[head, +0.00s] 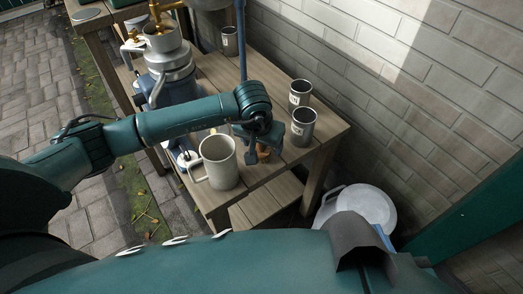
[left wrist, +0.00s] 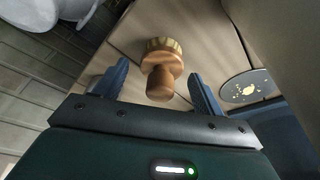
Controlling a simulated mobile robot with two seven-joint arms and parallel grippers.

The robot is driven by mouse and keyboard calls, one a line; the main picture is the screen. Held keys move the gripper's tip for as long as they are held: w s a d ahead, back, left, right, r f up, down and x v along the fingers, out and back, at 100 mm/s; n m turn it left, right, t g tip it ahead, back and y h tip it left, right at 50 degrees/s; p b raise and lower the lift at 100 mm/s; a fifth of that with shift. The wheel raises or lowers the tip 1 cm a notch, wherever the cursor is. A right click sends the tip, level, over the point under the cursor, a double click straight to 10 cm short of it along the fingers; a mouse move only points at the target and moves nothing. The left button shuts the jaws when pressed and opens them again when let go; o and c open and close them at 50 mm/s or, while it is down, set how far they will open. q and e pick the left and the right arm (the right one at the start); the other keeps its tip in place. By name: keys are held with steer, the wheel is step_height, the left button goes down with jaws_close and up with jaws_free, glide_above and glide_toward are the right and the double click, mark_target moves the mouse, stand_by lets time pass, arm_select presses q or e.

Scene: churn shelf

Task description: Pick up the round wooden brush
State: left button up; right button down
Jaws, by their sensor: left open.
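The round wooden brush (left wrist: 163,62) stands on the wooden table with its knob handle toward the camera in the left wrist view. Its pale bristle ring shows at the far side of the handle. In the head view only a small brown part of the brush (head: 263,153) shows under my left gripper. My left gripper (left wrist: 159,78) is open, with one blue finger on each side of the brush handle and gaps between. In the head view my left gripper (head: 259,146) points down over the table. My right gripper is not in view.
A large pale mug (head: 219,163) stands close left of my gripper. Two grey labelled cups (head: 302,127) are at the right by the brick wall. A blue-grey metal machine (head: 168,75) stands behind my arm. A flat dish (left wrist: 249,86) lies right of the brush.

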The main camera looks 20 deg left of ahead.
arm_select(q)
steer(key=shift+c, duration=0.2)
steer(key=shift+c, duration=0.7)
steer(key=c, duration=0.9)
steer(key=shift+r, duration=0.1)
step_height(320, 180, up, 8)
steer(key=shift+r+p, duration=0.25)
steer(key=shift+p, duration=0.35)
steer(key=shift+r, duration=0.65)
